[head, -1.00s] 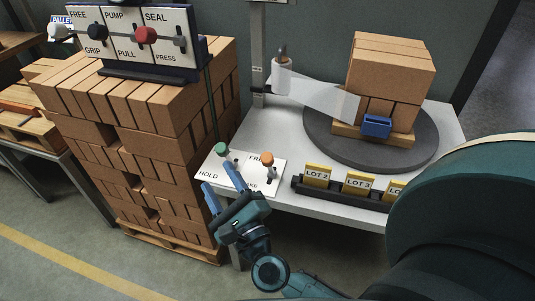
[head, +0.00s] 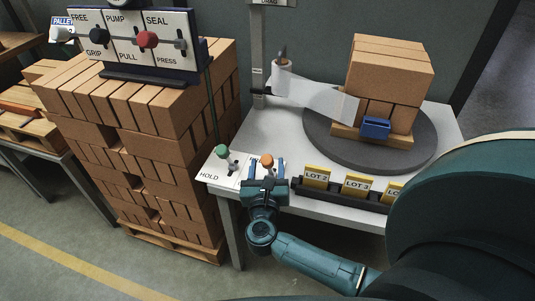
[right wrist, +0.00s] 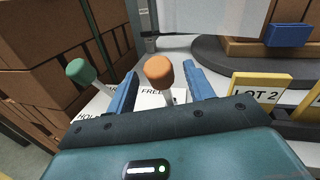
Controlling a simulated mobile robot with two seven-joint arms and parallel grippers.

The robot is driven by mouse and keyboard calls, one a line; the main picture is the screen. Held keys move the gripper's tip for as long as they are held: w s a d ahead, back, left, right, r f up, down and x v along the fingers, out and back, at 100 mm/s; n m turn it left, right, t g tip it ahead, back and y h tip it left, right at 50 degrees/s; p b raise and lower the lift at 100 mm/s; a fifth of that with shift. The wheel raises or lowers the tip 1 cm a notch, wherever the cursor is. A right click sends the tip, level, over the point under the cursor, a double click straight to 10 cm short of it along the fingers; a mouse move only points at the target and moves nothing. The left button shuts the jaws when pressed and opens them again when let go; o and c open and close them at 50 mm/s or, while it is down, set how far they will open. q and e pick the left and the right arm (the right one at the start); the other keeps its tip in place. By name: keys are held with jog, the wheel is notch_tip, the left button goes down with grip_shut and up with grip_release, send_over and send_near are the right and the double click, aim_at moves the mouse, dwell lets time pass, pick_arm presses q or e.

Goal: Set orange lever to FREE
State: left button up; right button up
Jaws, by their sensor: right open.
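The orange lever (head: 267,161) stands on the white panel at the table's front left corner. In the right wrist view its orange knob (right wrist: 159,70) shows between my two blue fingers, with the word FREE partly visible behind it. My right gripper (head: 266,168) is open around the lever; I cannot tell whether a finger touches it. The green lever (head: 222,152) stands to the left, near the HOLD label, and also shows in the right wrist view (right wrist: 80,70). The label nearest the orange lever's front is hidden by my gripper. My left gripper is not in view.
A row of yellow lot cards (head: 316,176) stands just right of my right gripper. Behind it a grey turntable (head: 320,140) carries bricks and a blue clamp (head: 376,128). A tall brick stack (head: 160,130) with a lever board (head: 130,40) stands at left.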

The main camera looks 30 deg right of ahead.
aim_at(268, 156)
jog(key=shift+x, duration=2.05)
jog(key=shift+c, duration=0.3)
grip_shut()
